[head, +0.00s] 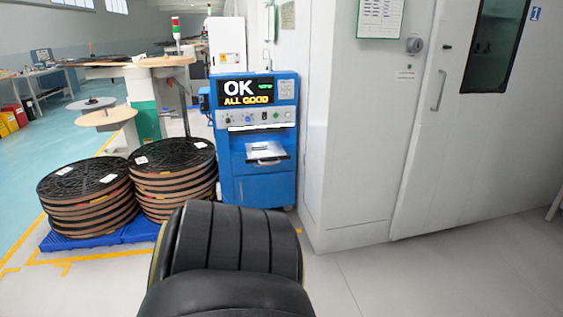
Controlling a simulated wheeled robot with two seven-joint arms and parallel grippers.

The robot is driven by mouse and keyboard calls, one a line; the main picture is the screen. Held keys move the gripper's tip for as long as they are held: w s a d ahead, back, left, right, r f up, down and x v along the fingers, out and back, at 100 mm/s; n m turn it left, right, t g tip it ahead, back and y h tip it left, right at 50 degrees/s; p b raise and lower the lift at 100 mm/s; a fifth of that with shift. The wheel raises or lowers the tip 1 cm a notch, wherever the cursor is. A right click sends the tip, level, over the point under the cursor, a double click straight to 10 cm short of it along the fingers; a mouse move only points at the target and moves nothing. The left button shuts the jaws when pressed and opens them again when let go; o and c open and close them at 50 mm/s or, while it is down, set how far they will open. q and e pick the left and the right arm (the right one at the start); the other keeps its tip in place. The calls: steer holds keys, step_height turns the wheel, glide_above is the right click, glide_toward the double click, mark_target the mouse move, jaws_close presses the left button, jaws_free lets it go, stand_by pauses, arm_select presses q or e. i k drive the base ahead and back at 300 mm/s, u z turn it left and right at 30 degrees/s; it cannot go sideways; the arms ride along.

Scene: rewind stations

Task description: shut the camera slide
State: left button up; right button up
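A blue machine cabinet (232,174) stands ahead, near the middle of the head view. Its screen (258,92) reads "OK" and "ALL GOOD". Below the row of buttons, a silver-grey slide (266,159) sticks out of a recess in the front face, so it looks at least partly open. A small pale item seems to lie on it, too small to make out. A thin white bar (262,127) runs across the front above it. Neither of my grippers is in view.
Two stacks of dark reels, one on the left (84,182) and one beside the machine (173,160), stand on a blue pallet (62,242). A white wall and door (424,160) close off the right. Grey floor (400,280) is clear at front right. My black body part fills the bottom centre.

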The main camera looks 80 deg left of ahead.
mark_target(270, 150)
steer(key=u, duration=2.8)
steer(key=i, duration=2.3)
steer(key=z, duration=0.75)
